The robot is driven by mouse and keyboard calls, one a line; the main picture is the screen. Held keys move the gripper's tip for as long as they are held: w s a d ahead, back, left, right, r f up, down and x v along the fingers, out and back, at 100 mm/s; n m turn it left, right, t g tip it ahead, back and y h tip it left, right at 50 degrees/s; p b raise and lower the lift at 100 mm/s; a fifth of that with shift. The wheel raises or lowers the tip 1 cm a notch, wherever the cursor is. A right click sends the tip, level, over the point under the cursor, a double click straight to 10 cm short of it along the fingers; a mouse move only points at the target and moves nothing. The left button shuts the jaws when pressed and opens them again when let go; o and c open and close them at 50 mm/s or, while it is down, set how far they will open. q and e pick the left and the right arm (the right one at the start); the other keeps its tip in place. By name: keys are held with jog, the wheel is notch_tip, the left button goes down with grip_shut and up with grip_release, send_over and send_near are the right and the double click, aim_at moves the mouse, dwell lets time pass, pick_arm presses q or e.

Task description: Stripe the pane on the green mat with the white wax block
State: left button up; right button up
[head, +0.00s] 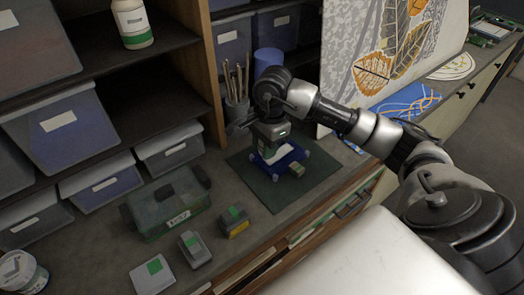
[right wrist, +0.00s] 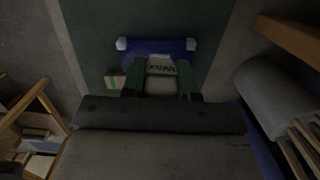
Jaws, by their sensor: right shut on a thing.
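The green mat (head: 317,178) lies on the worktop, and the blue pane (head: 259,161) with pale blue corner pieces rests on it. The pane also shows in the right wrist view (right wrist: 150,46), partly hidden by the gripper. My right gripper (head: 275,145) points down over the pane. In the right wrist view its green fingers (right wrist: 162,82) are shut on the white wax block (right wrist: 162,66), which bears dark lettering. The block is at or just above the pane; I cannot tell if they touch. No stripe can be made out. My left gripper is not in view.
A small pale-and-green block (head: 297,169) sits by the pane. A green toolbox (head: 171,212) and several green-labelled blocks, one with yellow (head: 236,222), stand to the left. A pot of brushes (head: 237,110) and a decorated panel (head: 345,45) stand behind the mat.

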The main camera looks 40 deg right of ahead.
jog(key=shift+d+r, duration=0.1)
jog(key=shift+r, duration=0.5)
jog(key=shift+r+p, duration=0.85)
jog(key=shift+r, duration=0.75)
